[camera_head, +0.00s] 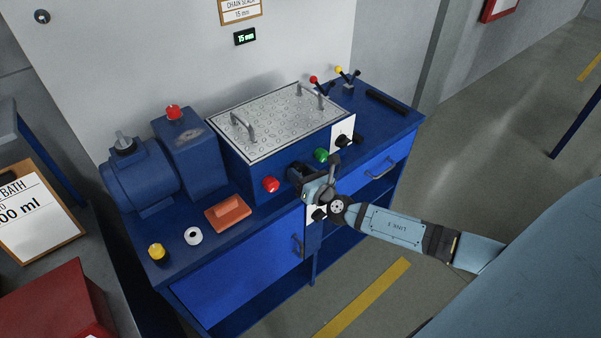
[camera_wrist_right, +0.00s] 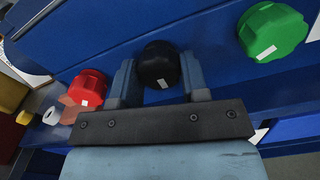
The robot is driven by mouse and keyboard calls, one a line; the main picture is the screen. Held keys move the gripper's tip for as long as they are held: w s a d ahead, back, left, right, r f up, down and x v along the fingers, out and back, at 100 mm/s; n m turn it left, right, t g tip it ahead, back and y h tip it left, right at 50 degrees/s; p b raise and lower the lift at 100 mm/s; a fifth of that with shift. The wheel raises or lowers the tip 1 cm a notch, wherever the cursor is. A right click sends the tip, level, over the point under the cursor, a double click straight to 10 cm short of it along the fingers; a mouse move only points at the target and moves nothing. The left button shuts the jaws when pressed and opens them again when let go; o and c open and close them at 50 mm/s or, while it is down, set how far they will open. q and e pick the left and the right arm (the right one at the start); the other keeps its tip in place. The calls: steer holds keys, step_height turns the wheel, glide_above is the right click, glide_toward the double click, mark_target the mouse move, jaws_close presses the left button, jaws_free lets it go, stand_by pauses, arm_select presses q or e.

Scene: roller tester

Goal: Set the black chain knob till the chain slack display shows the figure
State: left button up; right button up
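The black chain knob (camera_wrist_right: 160,64) sits between a red and a green knob on the front of the blue tester. My right gripper (camera_wrist_right: 160,78) has one finger on each side of it, and the fingers appear to touch its sides. In the head view the right gripper (camera_head: 308,176) covers part of the black knob (camera_head: 295,172). The chain slack display (camera_head: 245,37) on the wall reads 15 mm in green. The sign (camera_head: 240,11) above it reads CHAIN SLACK 15 mm. My left gripper is not in view.
The red knob (camera_head: 270,184) and green knob (camera_head: 321,155) flank the gripper closely. Another black knob (camera_head: 342,140) is on a white plate to the right. Red and yellow levers stand at the back right.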

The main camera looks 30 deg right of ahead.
steer(key=shift+c, duration=0.7)
steer(key=m+b, duration=0.2)
steer(key=shift+f+m, duration=0.2)
steer(key=shift+m, duration=0.1)
steer(key=m+b, duration=0.2)
steer(key=shift+a+r+m, duration=0.1)
steer(key=shift+m, duration=0.2)
steer(key=m+b, duration=0.1)
steer(key=m, duration=0.3)
steer(key=shift+r+m+b, duration=0.15)
steer(key=shift+m+b, duration=0.15)
steer(key=shift+r+m, duration=0.15)
steer(key=shift+m, duration=2.05)
